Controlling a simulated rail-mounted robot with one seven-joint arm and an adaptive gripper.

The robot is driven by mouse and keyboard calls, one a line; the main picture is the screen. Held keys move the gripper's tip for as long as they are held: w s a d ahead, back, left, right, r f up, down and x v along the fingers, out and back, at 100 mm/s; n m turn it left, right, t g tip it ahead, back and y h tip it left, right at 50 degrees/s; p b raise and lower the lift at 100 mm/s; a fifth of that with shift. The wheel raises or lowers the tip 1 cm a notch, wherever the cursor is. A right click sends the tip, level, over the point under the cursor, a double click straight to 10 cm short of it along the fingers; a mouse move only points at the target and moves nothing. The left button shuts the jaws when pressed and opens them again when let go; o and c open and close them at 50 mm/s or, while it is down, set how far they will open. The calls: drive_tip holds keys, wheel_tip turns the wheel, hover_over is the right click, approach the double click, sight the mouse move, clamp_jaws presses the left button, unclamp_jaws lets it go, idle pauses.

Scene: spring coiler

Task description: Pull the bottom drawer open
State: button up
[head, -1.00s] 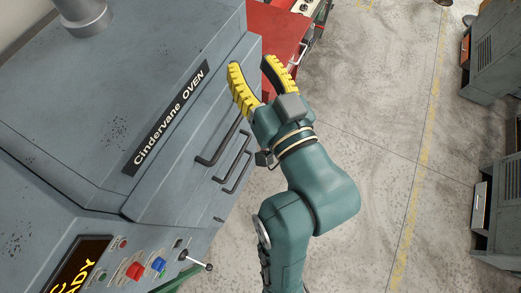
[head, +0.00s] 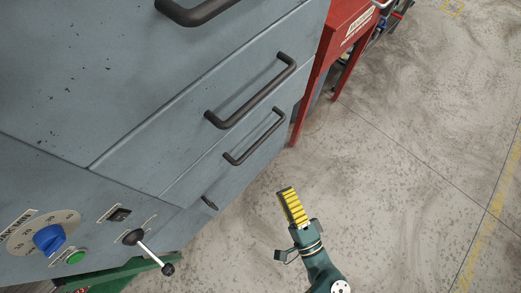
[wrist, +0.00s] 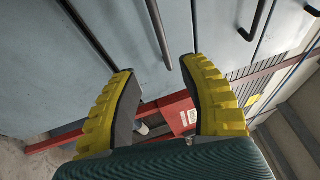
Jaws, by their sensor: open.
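The grey oven cabinet (head: 110,80) has stacked fronts with dark bar handles. The lowest full bar handle (head: 255,137), on the lower drawer front, looks shut flush. My gripper (head: 287,190) has yellow ribbed fingers and stands over the floor in front of the cabinet, apart from the handles. The wrist view shows my gripper (wrist: 165,75) open and empty. In the head view one finger hides the other.
A higher handle (head: 198,12) is at the top. A small dark fitting (head: 208,203) sits low on the cabinet. A lever (head: 148,250) and blue knob (head: 48,238) stick out at lower left. A red bench (head: 340,35) adjoins the far side. The floor at right is clear.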

sight(261, 139)
drive_tip(key=b+x, duration=0.2)
drive_tip(key=x, duration=1.4)
drive_tip(key=shift+w, duration=0.15)
drive_tip(key=shift+c, duration=0.2)
clamp_jaws()
